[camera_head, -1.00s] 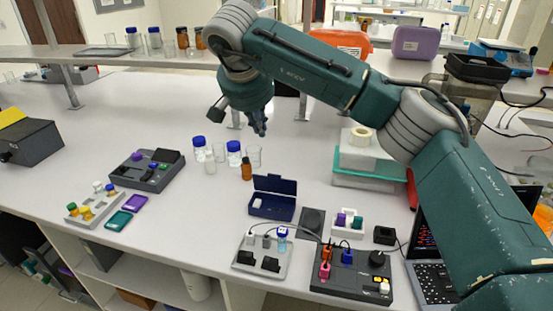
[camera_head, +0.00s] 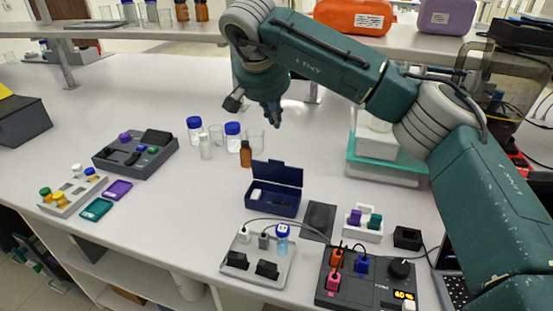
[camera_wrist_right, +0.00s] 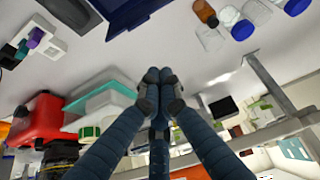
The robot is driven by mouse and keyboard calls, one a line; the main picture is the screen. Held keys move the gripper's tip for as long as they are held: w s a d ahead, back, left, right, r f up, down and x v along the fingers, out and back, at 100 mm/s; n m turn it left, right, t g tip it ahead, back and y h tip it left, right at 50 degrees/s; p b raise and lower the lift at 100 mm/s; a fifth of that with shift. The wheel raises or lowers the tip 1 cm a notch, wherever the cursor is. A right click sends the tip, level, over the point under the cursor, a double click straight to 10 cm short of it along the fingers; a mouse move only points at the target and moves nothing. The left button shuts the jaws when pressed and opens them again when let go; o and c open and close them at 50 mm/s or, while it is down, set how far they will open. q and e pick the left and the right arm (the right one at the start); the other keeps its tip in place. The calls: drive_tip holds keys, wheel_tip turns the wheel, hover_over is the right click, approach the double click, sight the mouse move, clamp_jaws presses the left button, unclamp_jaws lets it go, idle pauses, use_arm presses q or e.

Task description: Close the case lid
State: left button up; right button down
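The dark blue case (camera_head: 272,205) stands on the bench in the middle of the head view. Its lid (camera_head: 278,174) is open and stands up at the back. A small white item (camera_head: 257,194) shows inside at the left. Part of a dark blue thing, likely the case (camera_wrist_right: 122,12), shows at the top edge of the right wrist view. My right gripper (camera_head: 276,122) is above and behind the case, apart from it and pointing down. In the right wrist view its fingertips (camera_wrist_right: 160,77) are together with nothing between them. My left gripper is not in view.
Bottles and glass vessels (camera_head: 232,140) stand behind and left of the case. A dark flat pad (camera_head: 320,220) lies at its right. A grey tray (camera_head: 258,258) and a control box (camera_head: 367,280) with cables are in front.

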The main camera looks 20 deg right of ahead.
drive_tip(key=f, duration=0.1)
drive_tip(key=p, duration=0.4)
hover_over(277, 172)
drive_tip(key=w, duration=0.1)
wheel_tip(277, 172, down, 8)
drive_tip(key=shift+f, duration=0.25)
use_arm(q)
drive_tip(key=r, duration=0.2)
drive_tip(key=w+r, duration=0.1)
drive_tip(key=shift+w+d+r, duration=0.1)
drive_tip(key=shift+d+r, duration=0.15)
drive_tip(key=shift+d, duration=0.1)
use_arm(e)
drive_tip(key=shift+f, duration=0.15)
drive_tip(key=shift+w, duration=0.1)
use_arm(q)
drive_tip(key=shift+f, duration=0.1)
